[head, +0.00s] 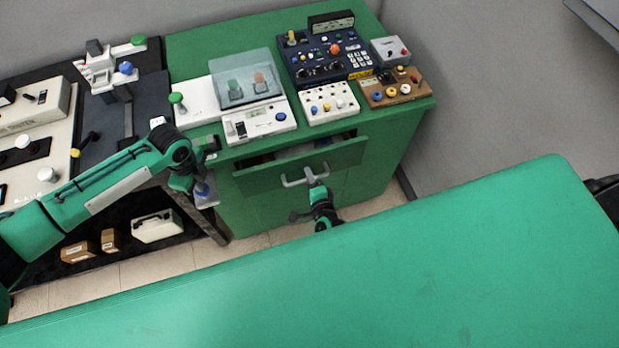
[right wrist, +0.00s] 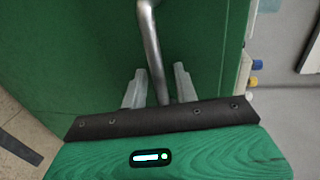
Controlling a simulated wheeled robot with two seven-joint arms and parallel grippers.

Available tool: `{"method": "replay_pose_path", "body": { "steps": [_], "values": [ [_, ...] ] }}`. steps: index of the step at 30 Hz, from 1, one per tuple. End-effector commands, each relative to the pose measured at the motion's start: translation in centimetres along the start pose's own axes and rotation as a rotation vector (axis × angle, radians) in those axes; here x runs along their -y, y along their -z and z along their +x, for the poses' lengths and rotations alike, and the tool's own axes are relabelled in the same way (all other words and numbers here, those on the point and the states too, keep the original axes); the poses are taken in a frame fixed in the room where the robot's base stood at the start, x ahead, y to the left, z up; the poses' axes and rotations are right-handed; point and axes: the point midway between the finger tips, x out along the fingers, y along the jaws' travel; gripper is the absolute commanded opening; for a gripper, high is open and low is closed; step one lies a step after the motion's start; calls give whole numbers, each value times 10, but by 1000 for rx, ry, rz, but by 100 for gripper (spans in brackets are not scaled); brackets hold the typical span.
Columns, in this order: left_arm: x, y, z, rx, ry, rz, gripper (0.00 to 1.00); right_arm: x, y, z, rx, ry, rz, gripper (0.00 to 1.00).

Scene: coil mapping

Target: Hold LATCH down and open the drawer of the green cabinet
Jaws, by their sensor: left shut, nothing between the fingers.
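The green cabinet (head: 225,213) stands at the far side, its drawer (head: 345,156) pulled part way out, with a dark gap and some contents showing behind its front. The metal drawer handle (head: 291,183) also shows in the right wrist view (right wrist: 152,40). My right gripper (head: 310,177) is at this handle, its two grey fingers on either side of the bar with gaps visible in the right wrist view (right wrist: 160,85). My left gripper (head: 214,143) is shut and empty at the left front corner of the cabinet top, beside a white panel (head: 261,122). No LATCH label is readable.
A clear-lidded box (head: 245,80), a dark control panel (head: 322,55), a white knob box (head: 328,103) and a brown box (head: 391,88) sit on the cabinet. A dark shelf unit adjoins at left. A bare green table (head: 420,270) fills the foreground.

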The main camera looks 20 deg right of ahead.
Motion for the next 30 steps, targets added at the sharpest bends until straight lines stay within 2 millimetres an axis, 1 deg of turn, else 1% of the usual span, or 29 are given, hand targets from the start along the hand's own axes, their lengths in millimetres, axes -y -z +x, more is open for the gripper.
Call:
{"method": "replay_pose_path", "body": {
  "steps": [4, 8, 18, 21, 25, 30],
  "values": [
    [-1, 0, 1, 0, -3, 0, 0, 0, 0, -4, 0, 0, 0, 30],
    [-1, 0, 1, 0, -3, 0, 0, -1, 0, -19, 0, -1, 0, 30],
    [-1, 0, 1, 0, -3, 0, 0, -1, 0, -83, 0, -3, 1, 30],
    [-1, 0, 1, 0, -3, 0, 0, -1, 0, -99, 0, -2, 1, 30],
    [-1, 0, 1, 0, -3, 0, 0, -1, 0, -112, 0, -1, 0, 30],
    [-1, 0, 1, 0, -3, 0, 0, 0, 0, -120, 0, 0, 0, 30]
  ]
}}
